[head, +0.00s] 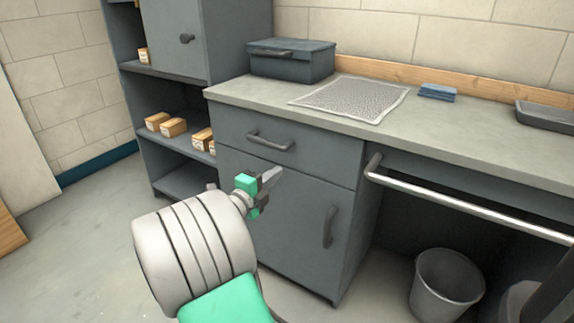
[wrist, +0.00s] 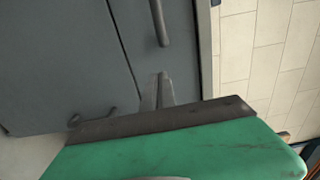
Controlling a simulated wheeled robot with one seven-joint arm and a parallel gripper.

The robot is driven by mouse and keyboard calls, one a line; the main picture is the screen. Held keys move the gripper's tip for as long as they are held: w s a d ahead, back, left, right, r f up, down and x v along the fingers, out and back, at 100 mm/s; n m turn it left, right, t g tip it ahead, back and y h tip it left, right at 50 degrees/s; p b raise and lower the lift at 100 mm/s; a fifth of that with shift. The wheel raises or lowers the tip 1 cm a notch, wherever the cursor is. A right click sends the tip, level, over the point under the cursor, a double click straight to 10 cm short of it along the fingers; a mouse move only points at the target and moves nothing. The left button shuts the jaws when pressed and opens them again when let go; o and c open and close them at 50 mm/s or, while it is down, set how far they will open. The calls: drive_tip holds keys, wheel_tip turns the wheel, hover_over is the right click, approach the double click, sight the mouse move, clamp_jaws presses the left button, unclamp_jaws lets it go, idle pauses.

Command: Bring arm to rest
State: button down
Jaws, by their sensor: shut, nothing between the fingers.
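My arm reaches up from the bottom of the head view, with white and green links. My gripper (head: 274,176) is shut and empty, in front of the grey cabinet (head: 285,215) below the counter. In the wrist view my gripper (wrist: 160,78) also shows shut, its fingertips together, with nothing held. Grey cabinet fronts (wrist: 75,60) lie beyond it. I cannot tell the exact gap between the fingertips and the cabinet front.
A bin (head: 446,290) stands below. Open floor (head: 90,230) lies at left.

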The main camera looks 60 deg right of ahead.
drive_tip(key=w+a+r+n+t+y+p, duration=0.2)
drive_tip(key=w+a+r+n+y+p, duration=0.2)
drive_tip(key=a+n+p, duration=0.3)
drive_tip(key=w+a+r+n+t+y+p, duration=0.2)
drive_tip(key=w+a+r+n+y+p, duration=0.15)
drive_tip(key=a+n+p, duration=0.4)
drive_tip(key=w+a+r+n+t+y+p, duration=0.2)
drive_tip(key=w+a+r+n+y+p, duration=0.15)
drive_tip(key=a+p, duration=0.45)
drive_tip(key=s+a+r+n+y+p, duration=0.2)
drive_tip(key=a+r+n+p, duration=0.1)
drive_tip(key=a+n, duration=0.3)
drive_tip(key=s+a+r+n+y+p, duration=0.2)
drive_tip(key=a+n, duration=0.4)
drive_tip(key=a, duration=0.3)
drive_tip(key=s+a+r+n+g+y+p, duration=0.1)
drive_tip(key=s+a+r+n+y+p, duration=0.1)
drive_tip(key=a+r+n+p, duration=0.3)
drive_tip(key=a+n+y, duration=0.1)
drive_tip(key=a+n, duration=0.1)
drive_tip(key=a, duration=0.1)
drive_tip(key=shift+s+a+r, duration=0.2)
drive_tip(key=shift+s+a, duration=0.1)
drive_tip(key=shift+s, duration=0.1)
